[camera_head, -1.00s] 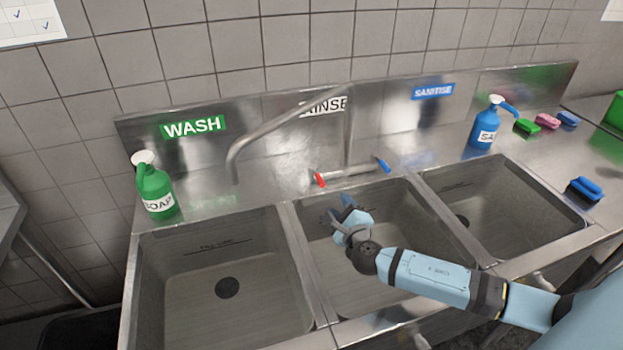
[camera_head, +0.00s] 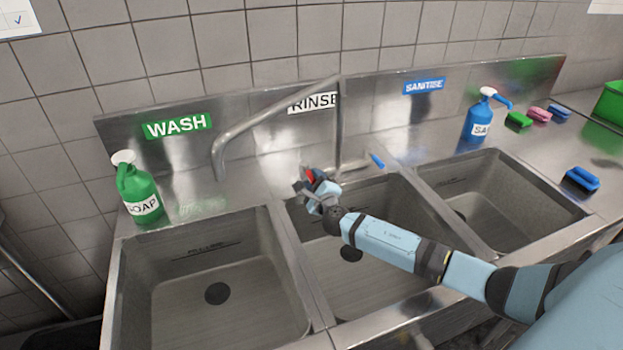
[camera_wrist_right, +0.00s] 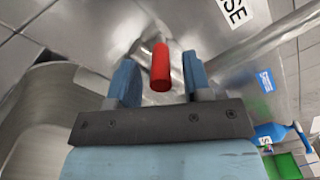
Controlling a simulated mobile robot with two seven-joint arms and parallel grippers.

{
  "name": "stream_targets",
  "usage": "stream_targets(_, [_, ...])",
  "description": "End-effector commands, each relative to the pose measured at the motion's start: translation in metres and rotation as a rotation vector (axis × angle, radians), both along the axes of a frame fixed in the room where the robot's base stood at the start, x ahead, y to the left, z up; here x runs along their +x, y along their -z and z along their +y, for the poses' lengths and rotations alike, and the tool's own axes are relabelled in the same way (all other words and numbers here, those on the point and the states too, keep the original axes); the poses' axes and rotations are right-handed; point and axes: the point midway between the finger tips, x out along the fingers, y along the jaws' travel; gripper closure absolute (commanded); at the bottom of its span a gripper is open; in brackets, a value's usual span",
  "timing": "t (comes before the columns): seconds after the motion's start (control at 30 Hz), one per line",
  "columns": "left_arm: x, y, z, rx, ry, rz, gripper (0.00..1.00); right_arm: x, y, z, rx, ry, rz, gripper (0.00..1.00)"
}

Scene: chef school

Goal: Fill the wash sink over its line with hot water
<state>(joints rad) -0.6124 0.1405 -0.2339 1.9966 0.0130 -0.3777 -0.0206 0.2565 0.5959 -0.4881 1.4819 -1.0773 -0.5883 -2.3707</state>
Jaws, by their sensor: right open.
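The wash sink (camera_head: 258,312) is the left basin, under the green WASH sign, with a fill line on its back wall and a dark drain. No water shows in it. The spout (camera_head: 217,150) points down toward the wash side. The red tap handle (camera_head: 310,175) is at the left end of the tap body. My right gripper (camera_head: 308,188) is at this handle. In the right wrist view the red handle (camera_wrist_right: 160,68) lies between the two open fingers, with gaps on both sides. The blue tap handle (camera_head: 377,160) is at the right end. My left gripper is not in view.
The green soap bottle (camera_head: 138,190) stands left of the wash sink. The rinse sink (camera_head: 375,285) lies under my right arm, and the sanitise sink (camera_head: 500,205) is to the right. A blue bottle (camera_head: 478,122) and several brushes stand on the right counter.

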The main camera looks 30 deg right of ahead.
Motion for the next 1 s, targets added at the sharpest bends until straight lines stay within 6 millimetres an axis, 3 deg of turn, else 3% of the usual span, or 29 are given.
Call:
stream_targets(0.2, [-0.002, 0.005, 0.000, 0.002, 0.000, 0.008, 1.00, 0.016, 0.000, -0.003, 0.001, 0.000, 0.000, 0.55])
stream_targets(0.47, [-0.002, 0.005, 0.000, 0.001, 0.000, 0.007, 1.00, 0.017, 0.000, -0.004, 0.001, 0.000, 0.000, 0.55])
stream_targets(0.7, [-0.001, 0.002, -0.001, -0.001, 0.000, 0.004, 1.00, 0.016, 0.000, -0.004, 0.001, 0.000, 0.000, 1.00])
stream_targets(0.87, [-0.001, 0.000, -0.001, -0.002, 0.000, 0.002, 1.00, 0.017, -0.001, -0.003, 0.001, 0.005, 0.001, 1.00])
stream_targets(1.0, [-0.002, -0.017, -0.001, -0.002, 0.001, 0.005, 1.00, 0.019, -0.005, 0.002, 0.004, 0.074, 0.002, 1.00])
